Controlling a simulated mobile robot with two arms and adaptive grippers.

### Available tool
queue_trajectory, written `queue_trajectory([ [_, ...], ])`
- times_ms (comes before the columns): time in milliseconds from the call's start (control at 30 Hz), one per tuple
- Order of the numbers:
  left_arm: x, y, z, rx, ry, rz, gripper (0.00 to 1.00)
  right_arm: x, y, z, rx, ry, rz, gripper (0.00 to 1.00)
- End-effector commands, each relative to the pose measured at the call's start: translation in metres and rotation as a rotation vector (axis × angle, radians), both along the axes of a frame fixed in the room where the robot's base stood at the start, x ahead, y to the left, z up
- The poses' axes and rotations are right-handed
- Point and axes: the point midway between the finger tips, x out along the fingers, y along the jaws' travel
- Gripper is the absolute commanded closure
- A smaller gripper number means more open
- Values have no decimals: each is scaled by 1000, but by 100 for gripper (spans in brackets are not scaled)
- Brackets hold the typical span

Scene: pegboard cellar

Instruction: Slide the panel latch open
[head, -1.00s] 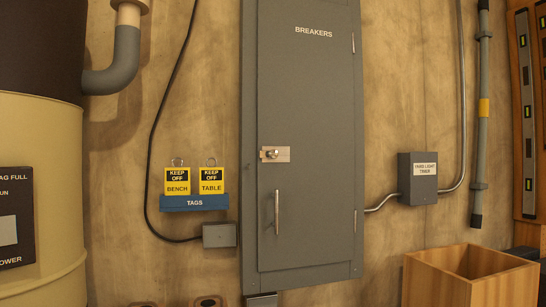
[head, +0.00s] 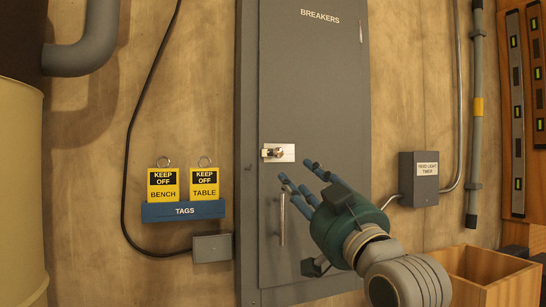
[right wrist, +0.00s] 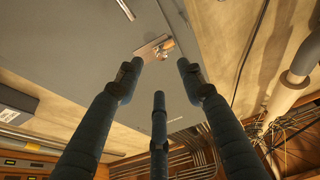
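The panel latch (head: 279,153) is a small silvery plate with a brass-coloured knob on the left edge of the grey breaker panel door (head: 315,90). The door is shut, and the knob sits near the left of the plate. My right gripper (head: 299,176) is just below and to the right of the latch, its blue fingers spread and empty. In the right wrist view the latch (right wrist: 152,48) lies beyond the fingertips, between the two side fingers, apparently untouched. My left gripper is out of view.
A vertical door handle (head: 282,218) is below the latch, close to my right fingers. Yellow tags hang on a blue TAGS rack (head: 183,211) at left.

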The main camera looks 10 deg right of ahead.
Motion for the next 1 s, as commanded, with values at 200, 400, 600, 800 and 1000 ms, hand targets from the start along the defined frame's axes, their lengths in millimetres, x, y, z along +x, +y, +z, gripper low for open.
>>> queue_trajectory([
  [200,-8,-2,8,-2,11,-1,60,17,4,19,2,-13,3,61],
  [400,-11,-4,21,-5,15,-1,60,52,12,35,2,-12,3,61],
  [600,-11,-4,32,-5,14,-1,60,81,17,46,2,-12,3,61],
  [800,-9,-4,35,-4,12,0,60,94,19,50,2,-14,3,61],
  [1000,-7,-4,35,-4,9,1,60,95,19,50,2,-15,2,61],
])
